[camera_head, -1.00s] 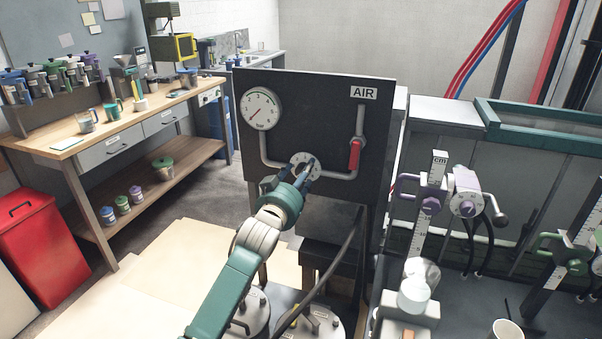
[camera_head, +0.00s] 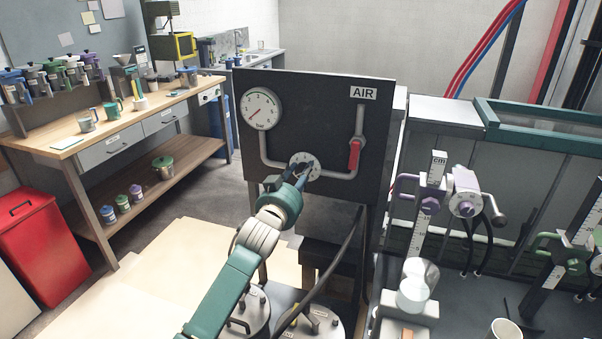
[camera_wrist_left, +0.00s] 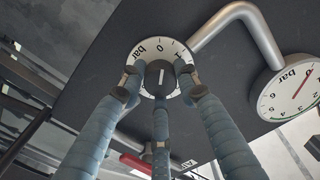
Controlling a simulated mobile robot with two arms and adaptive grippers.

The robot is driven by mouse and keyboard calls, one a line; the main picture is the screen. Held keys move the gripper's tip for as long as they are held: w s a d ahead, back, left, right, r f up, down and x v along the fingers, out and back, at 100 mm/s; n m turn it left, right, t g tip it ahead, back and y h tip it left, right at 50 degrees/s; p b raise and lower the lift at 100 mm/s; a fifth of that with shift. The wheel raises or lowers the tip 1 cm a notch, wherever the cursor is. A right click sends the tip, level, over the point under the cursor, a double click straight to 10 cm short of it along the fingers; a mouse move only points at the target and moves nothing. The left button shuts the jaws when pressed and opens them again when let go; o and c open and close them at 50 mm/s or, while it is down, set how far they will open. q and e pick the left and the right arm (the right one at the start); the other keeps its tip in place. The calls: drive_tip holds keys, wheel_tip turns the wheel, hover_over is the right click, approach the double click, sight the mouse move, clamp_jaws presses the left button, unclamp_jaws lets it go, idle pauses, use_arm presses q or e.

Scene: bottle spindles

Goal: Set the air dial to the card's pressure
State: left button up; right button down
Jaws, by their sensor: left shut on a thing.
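The air dial (camera_head: 306,160) is a pale disc with a dark centre knob, set in the pipe on the black panel (camera_head: 330,105) marked AIR. It shows a bar scale and a 0 in the left wrist view (camera_wrist_left: 160,52). My left gripper (camera_head: 299,177) is at the dial, its fingers (camera_wrist_left: 158,85) shut around the knob. The round pressure gauge (camera_head: 261,109) is at the panel's upper left, with a red needle; it also shows in the left wrist view (camera_wrist_left: 292,90). I cannot make out a pressure card. My right gripper is not in view.
A red valve handle (camera_head: 354,155) hangs on the pipe right of the dial. A workbench (camera_head: 60,145) with mugs and jars stands at the left. Purple and green clamp stands are at the right. A dark hose runs below the panel.

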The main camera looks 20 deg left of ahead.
use_arm(q)
drive_tip(key=shift+a+m+p, duration=0.1)
drive_tip(key=shift+m+p, duration=2.4)
drive_tip(key=shift+m, duration=7.8)
drive_tip(key=o, duration=1.1)
drive_tip(key=shift+o, duration=0.2)
drive_tip(key=s, duration=1.2)
drive_tip(key=shift+a, duration=0.2)
drive_tip(key=shift+f, duration=0.1)
